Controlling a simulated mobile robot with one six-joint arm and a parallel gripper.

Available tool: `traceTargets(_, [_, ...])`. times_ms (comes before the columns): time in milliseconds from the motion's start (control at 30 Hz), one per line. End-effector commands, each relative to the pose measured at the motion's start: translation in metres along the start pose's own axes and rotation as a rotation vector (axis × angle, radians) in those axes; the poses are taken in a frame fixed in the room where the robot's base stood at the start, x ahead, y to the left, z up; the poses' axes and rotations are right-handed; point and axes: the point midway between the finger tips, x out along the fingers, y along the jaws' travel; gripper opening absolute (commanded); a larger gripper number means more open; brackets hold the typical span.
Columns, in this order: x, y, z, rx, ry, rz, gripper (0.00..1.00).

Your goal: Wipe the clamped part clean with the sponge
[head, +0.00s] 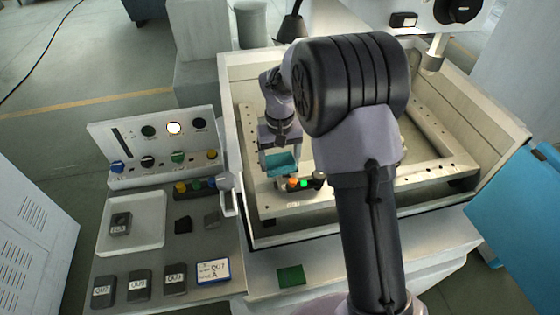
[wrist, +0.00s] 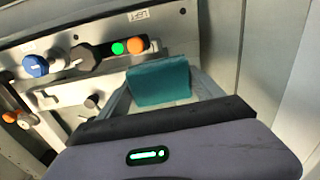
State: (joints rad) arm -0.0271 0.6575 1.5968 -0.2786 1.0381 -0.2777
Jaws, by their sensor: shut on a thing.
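My gripper (head: 279,149) is inside the machine tank, above its front rail. It is shut on the teal sponge (head: 281,164), which hangs below the jaws. In the wrist view the sponge (wrist: 160,82) shows between the pale fingers, beyond the dark gripper body. Just right of and below the sponge in the head view, a dark bar with orange and green round caps (head: 304,183) sits at the rail. I cannot make out the clamped part for sure; my arm hides much of the middle of the tank. Whether the sponge touches anything is not clear.
The tank's pale walls (head: 500,134) and inner frame (head: 432,128) surround my gripper. Left stand a control panel (head: 190,146), a white tray (head: 133,241) with a dark block, several labelled blocks (head: 176,279) and a card (head: 213,271). A green pad (head: 290,276) lies on the front ledge.

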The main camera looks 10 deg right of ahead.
Motion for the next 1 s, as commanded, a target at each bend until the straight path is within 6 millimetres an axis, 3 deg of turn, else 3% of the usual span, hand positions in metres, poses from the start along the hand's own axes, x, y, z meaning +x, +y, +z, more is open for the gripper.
traceTargets(400, [-0.039, -0.004, 0.002, 0.001, 0.001, 0.0, 0.38])
traceTargets(1000, [-0.04, -0.004, 0.003, 0.002, 0.0, 0.0, 0.38])
